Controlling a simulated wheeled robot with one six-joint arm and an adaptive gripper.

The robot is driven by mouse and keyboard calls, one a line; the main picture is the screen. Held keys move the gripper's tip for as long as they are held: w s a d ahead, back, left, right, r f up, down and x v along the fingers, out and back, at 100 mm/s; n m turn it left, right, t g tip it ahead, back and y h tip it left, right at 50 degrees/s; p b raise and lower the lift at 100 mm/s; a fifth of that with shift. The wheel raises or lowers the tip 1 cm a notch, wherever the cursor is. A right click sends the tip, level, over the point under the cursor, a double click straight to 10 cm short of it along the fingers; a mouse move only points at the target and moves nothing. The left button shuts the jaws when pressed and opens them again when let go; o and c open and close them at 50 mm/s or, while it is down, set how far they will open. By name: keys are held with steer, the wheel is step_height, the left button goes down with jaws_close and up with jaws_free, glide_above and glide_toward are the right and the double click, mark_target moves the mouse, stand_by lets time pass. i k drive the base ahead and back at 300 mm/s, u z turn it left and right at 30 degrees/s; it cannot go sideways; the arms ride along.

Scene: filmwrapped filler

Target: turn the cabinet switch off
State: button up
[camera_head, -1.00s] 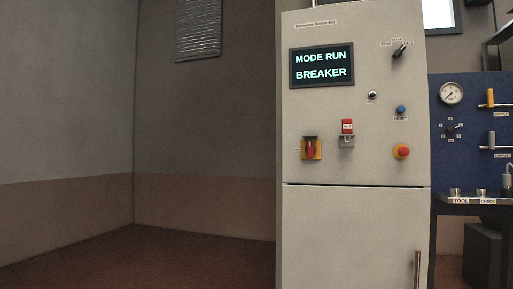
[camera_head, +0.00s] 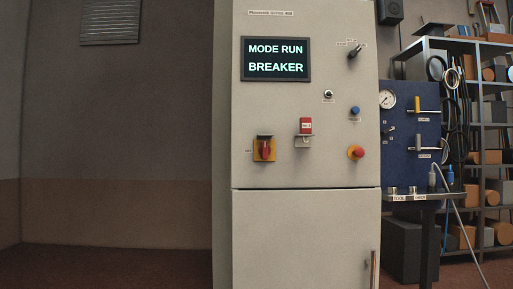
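The grey cabinet (camera_head: 305,230) stands upright in the middle of the head view. Its display (camera_head: 276,59) reads "MODE RUN BREAKER". A red rotary switch on a yellow plate (camera_head: 264,149) sits at the lower left of the panel; its handle looks vertical. A red tag or lock (camera_head: 305,126) on a small bracket is to its right. My gripper is not in view.
A blue panel (camera_head: 405,165) with a gauge (camera_head: 387,99) and valve handles stands right of the cabinet, above a narrow shelf (camera_head: 425,196). Loaded racks (camera_head: 490,130) and a hanging hose are farther right. Bare floor (camera_head: 100,268) lies to the left.

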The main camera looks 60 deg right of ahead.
mark_target(265, 150)
steer(key=z, duration=0.5)
steer(key=i, duration=0.75)
steer(key=z, duration=0.8)
